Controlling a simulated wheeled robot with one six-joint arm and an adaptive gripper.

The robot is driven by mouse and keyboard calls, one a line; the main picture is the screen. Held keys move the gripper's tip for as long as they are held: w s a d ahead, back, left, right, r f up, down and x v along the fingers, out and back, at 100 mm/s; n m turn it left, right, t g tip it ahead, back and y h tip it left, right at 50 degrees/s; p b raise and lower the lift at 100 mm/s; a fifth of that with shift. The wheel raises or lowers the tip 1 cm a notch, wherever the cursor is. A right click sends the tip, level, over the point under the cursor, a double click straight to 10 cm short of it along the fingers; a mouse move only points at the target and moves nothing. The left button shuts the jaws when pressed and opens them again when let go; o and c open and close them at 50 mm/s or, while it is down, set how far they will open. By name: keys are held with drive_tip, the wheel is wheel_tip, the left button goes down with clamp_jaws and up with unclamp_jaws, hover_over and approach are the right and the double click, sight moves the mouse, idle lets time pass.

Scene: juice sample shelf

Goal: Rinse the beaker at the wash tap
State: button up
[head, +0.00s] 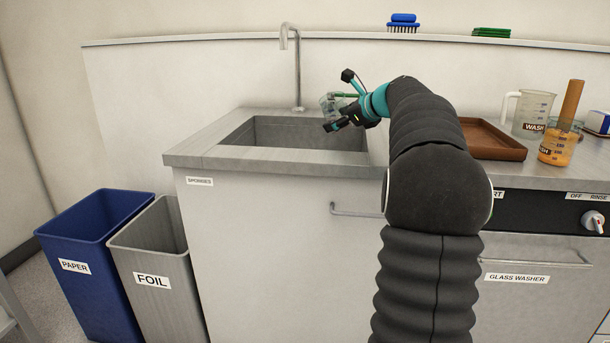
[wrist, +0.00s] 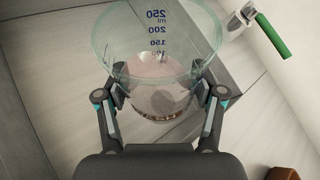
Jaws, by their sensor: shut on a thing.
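The beaker (head: 333,103) is clear glass with a greenish rim and shows just above the back right of the sink (head: 225,151). In the wrist view the beaker (wrist: 150,60) has dark volume marks up to 250 ml, with its mouth toward the top of the picture. My gripper (head: 335,117) is shut on it, one finger on each side, also in the wrist view (wrist: 160,95). A pinkish tone shows low in the glass; I cannot tell if it is residue. The wash tap (head: 297,65) stands behind the sink, left of the beaker. I see no water running.
Right of my arm are a brown tray (head: 492,138), a pitcher marked WASH (head: 535,110) and a beaker of orange liquid (head: 557,150). A blue brush (head: 403,22) and green pad (head: 491,32) lie on the ledge. PAPER (head: 95,245) and FOIL (head: 155,255) bins stand left.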

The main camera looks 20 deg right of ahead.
drive_tip(key=shift+s+a+f+n+h, duration=0.1)
drive_tip(key=shift+a+f+n+h, duration=0.3)
drive_tip(key=shift+a+n+h, duration=0.25)
drive_tip(key=f+n+b, duration=0.1)
drive_tip(key=b, duration=0.2)
drive_tip(key=shift+a+h, duration=0.15)
drive_tip(key=shift+h, duration=0.1)
drive_tip(key=shift+r, duration=0.25)
drive_tip(key=shift+f+n+t+h+b, duration=0.1)
drive_tip(key=shift+n+t+h+b, duration=0.25)
drive_tip(key=shift+b, duration=0.3)
drive_tip(key=shift+f+n+h+b, duration=0.2)
drive_tip(key=shift+n+h+b, duration=0.3)
drive_tip(key=shift+b, duration=1.2)
drive_tip(key=shift+r+n+t+h+b, duration=0.3)
drive_tip(key=shift+r+n+b, duration=0.3)
drive_tip(key=shift+b, duration=0.35)
drive_tip(key=shift+f+n+h+b, duration=0.3)
drive_tip(key=shift+n+b, duration=0.3)
drive_tip(key=shift+b, duration=1.1)
drive_tip(key=shift+s+a+f+n+t+h+b, duration=0.2)
drive_tip(key=shift+a+n+t+h+b, duration=0.2)
drive_tip(key=shift+a+n+b, duration=0.4)
